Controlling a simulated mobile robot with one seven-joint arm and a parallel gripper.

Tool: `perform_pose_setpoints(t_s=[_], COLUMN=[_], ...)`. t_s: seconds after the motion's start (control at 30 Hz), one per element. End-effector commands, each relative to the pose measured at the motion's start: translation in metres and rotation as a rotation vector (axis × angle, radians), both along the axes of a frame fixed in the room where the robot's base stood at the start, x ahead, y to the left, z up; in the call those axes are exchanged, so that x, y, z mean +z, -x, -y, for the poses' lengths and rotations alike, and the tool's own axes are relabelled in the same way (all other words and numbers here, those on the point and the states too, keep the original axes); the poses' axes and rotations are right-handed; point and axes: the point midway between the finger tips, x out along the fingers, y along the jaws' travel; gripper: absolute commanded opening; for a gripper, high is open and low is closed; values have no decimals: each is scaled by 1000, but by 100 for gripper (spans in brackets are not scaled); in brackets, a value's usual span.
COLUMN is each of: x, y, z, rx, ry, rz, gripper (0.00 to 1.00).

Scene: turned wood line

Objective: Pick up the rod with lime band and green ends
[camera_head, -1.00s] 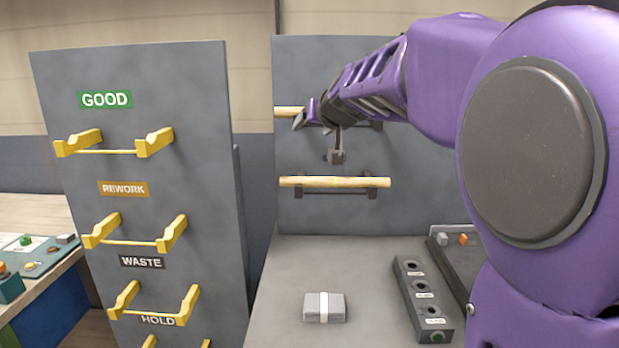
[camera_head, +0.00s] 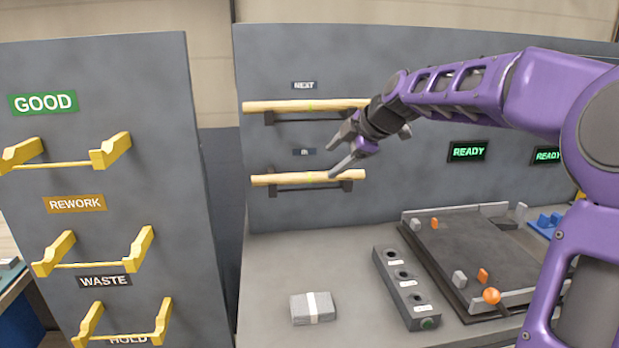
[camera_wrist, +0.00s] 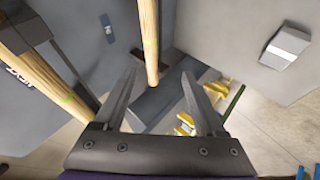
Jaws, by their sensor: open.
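Two pale wooden rods lie level on wall holders in the head view. The upper rod (camera_head: 290,106) is under the NEXT sign; the lower rod (camera_head: 290,179) is under a smaller sign that seems to read IN. My gripper (camera_head: 334,157) is open and empty, near the right part of the lower rod. In the wrist view, one rod (camera_wrist: 148,35) runs down between the spread fingers (camera_wrist: 160,75), apparently beyond them; the other rod (camera_wrist: 45,75) is left of them.
A grey panel at left carries yellow cradles (camera_head: 65,165) under GOOD, REWORK and WASTE signs. On the bench are a grey block with a white band (camera_head: 312,308), a box with several holes (camera_head: 405,287) and a dark tray (camera_head: 470,250).

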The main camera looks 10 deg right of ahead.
Motion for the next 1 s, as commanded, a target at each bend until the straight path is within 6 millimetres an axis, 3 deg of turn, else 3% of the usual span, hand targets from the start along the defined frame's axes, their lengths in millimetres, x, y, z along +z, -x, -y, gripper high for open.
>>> perform_pose_setpoints(t_s=[0.1, 0.33, 1.0], x=[15, 21, -49], y=[5, 5, -66], z=[18, 22, -20], rx=[52, 98, 97], ry=[31, 59, 58], rz=[54, 92, 91], gripper=[72, 72, 72])
